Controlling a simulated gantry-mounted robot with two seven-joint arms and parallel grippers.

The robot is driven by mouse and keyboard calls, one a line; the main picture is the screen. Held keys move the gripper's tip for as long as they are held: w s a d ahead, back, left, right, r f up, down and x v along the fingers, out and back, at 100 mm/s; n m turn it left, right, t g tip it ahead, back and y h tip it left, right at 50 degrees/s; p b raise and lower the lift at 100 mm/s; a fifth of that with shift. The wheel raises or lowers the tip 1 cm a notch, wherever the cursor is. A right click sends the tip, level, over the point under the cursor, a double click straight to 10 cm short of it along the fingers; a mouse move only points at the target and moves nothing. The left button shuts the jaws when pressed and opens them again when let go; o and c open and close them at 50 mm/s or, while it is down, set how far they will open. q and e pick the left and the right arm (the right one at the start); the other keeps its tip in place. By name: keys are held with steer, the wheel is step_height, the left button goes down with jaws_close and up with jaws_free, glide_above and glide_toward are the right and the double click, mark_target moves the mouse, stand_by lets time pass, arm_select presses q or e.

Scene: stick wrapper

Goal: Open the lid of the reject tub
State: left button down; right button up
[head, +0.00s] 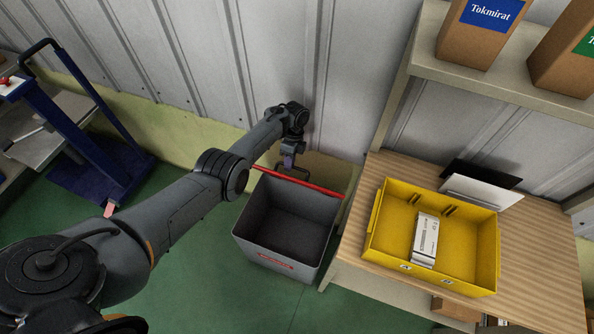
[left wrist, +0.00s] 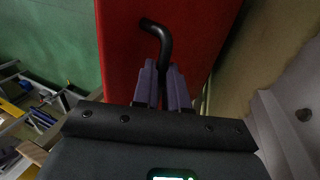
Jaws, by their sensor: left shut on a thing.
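The reject tub (head: 283,262) is a grey open-topped bin on the floor, left of the wooden table. Its red lid (head: 318,187) shows as a thin red strip along the tub's back edge, seen nearly edge-on, so it stands raised and the tub's empty inside shows. In the left wrist view the lid (left wrist: 125,50) is a broad red panel with a bent black handle (left wrist: 163,42). My left gripper (head: 289,163) is at the lid's far side; its purple fingers (left wrist: 162,82) are shut on the handle. My right gripper is not in view.
A yellow tray (head: 480,270) holding a white box (head: 425,238) stands on the wooden table (head: 355,240). A shelf with cartons (head: 480,35) is above it. A metal wall (head: 215,70) rises close behind the tub. A blue cart (head: 75,130) stands at left.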

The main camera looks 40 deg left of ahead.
arm_select(q)
steer(key=shift+a+f, duration=0.1)
steer(key=shift+f, duration=0.2)
steer(key=c, duration=1.2)
jaws_free()
steer(key=shift+o, duration=0.2)
steer(key=shift+w+r, duration=0.1)
steer(key=shift+r, duration=0.05)
steer(key=w+d+r+p, duration=0.1)
steer(key=d+r+p, duration=0.8)
steer(key=d+r, duration=0.2)
steer(key=shift+w+d, duration=0.15)
steer(key=shift+d, duration=0.2)
